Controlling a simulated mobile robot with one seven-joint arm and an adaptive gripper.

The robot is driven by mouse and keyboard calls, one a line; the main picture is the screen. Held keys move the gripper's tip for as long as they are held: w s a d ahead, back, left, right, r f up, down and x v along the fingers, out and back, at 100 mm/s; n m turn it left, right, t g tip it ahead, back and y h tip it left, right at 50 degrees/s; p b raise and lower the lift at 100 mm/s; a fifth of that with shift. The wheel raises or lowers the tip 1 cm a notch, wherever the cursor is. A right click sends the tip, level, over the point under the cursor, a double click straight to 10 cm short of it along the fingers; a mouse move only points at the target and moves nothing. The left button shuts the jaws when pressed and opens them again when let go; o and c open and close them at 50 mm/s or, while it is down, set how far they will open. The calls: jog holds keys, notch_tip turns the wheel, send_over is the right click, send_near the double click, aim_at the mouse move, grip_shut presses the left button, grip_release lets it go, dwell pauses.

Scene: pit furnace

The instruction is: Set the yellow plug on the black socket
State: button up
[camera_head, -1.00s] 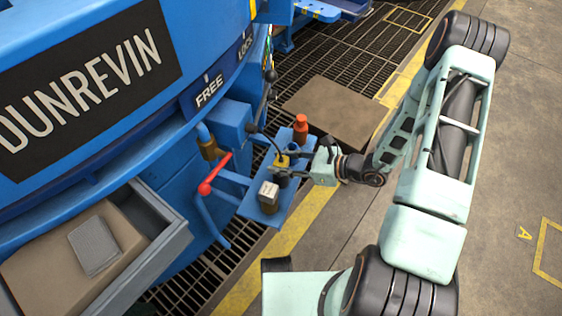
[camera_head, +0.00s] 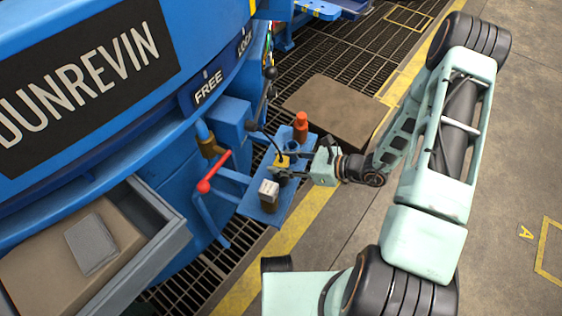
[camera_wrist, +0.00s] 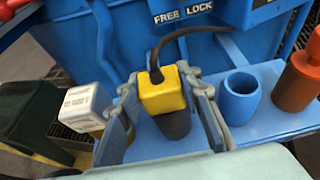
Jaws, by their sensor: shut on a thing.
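The yellow plug (camera_wrist: 162,92), with a black cable from its top, is upright between the fingers of my gripper (camera_wrist: 165,86) in the wrist view. My gripper is shut on it. A black cylinder shows directly below the yellow body; I take it to be the black socket (camera_wrist: 174,124). Whether the plug touches it or is seated on it I cannot tell. In the head view the yellow plug (camera_head: 282,161) is small above the blue shelf, and my gripper (camera_head: 286,170) reaches it from the right; the socket is mostly hidden there.
On the blue shelf (camera_wrist: 268,124), an open blue socket (camera_wrist: 238,98) and an orange-red cylinder (camera_wrist: 298,82) stand to the right. A white block (camera_wrist: 84,103) is close to the left finger. A red-knobbed lever (camera_head: 205,187) and an open drawer (camera_head: 170,225) lie left of the shelf.

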jog(key=o, duration=0.9)
jog(key=shift+d, duration=0.1)
jog(key=shift+p+v, duration=1.7)
jog(key=shift+v, duration=3.7)
